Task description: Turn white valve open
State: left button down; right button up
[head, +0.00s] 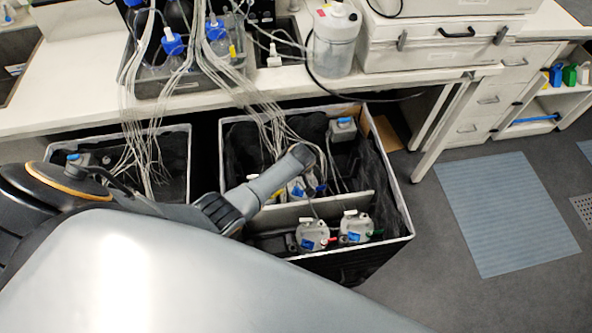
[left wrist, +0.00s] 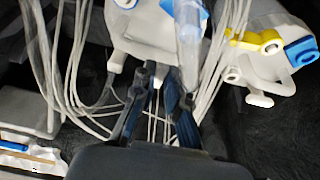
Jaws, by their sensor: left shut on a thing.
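In the left wrist view my left gripper (left wrist: 158,74) reaches under a white container (left wrist: 145,32) with a blue part. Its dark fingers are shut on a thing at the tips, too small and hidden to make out. A small white valve-like spout (left wrist: 118,62) hangs from that container, left of the fingers. A second white container (left wrist: 262,50) with yellow and blue fittings stands to the right; a white valve-like piece (left wrist: 260,98) sits at its lower end, clear of the fingers. In the head view my left arm reaches into the large crate, hiding the fingertips. My right gripper is out of view.
Thin clear tubes (left wrist: 70,60) run close around the left gripper. The large crate (head: 403,205) also holds two white-capped containers (head: 355,227) at the front. A smaller crate (head: 187,160) stands to the left. The bench (head: 60,95) overhangs behind.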

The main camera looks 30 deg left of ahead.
pick_arm(q)
jog(key=c, duration=1.6)
grip_release()
jog(key=shift+c, duration=0.2)
jog(key=v, duration=1.2)
jog(key=shift+r, duration=0.1)
